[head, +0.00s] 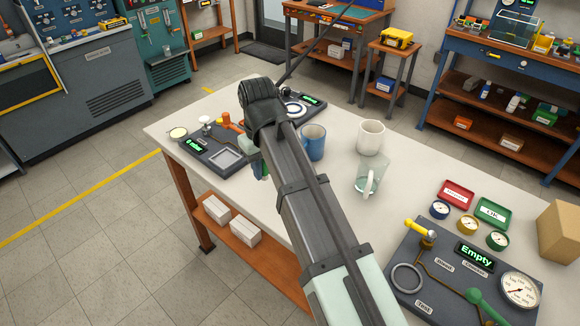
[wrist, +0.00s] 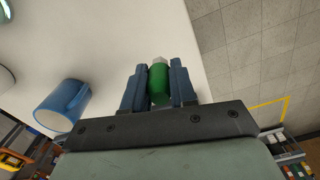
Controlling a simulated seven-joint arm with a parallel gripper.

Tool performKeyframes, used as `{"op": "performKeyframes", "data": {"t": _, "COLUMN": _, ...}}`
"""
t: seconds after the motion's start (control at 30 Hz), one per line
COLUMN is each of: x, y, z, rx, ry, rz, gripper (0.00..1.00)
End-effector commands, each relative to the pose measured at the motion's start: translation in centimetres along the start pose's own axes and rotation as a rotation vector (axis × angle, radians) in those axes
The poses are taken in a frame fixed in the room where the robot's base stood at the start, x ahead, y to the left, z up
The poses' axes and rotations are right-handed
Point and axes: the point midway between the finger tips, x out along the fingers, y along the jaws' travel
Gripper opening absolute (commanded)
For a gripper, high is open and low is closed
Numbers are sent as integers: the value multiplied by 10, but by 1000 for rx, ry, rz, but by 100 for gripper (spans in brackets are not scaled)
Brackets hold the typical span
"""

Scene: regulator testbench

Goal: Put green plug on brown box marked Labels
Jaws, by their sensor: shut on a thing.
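The green plug (wrist: 159,86) is between the two blue fingers of my gripper (wrist: 158,70) in the wrist view, with a pale tip showing beyond them. My gripper is shut on it, over or near the table edge, with floor to the right. In the head view my arm hides most of the gripper, near the left part of the white table. A plain brown box (head: 562,232) stands at the table's right end, partly cut off by the picture edge. No marking on it can be read from here.
A blue mug (head: 313,142) stands beside my arm and also shows in the wrist view (wrist: 62,105). A white mug (head: 371,136), a glass mug (head: 369,175), small gauges, red (head: 456,194) and green (head: 493,213) trays and an "Empty" panel (head: 410,243) lie toward the box.

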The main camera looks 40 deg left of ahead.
Motion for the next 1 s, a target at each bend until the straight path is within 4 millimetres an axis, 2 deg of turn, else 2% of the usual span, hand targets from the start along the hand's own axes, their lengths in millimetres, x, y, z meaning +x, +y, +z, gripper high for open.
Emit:
{"op": "performKeyframes", "data": {"t": 0.23, "x": -6, "y": 2, "z": 0, "rx": 3, "ry": -1, "rz": 0, "gripper": 0}}
{"op": "performKeyframes", "data": {"t": 0.37, "x": -8, "y": 14, "z": 3, "rx": 27, "ry": -1, "rz": 0, "gripper": 0}}
{"op": "performKeyframes", "data": {"t": 0.47, "x": -10, "y": 35, "z": 8, "rx": 68, "ry": 0, "rz": 0, "gripper": 0}}
{"op": "performKeyframes", "data": {"t": 0.67, "x": -17, "y": 95, "z": 26, "rx": 188, "ry": 0, "rz": 0, "gripper": 0}}
{"op": "performKeyframes", "data": {"t": 1.0, "x": -30, "y": 194, "z": 70, "rx": 396, "ry": 0, "rz": 0, "gripper": 0}}
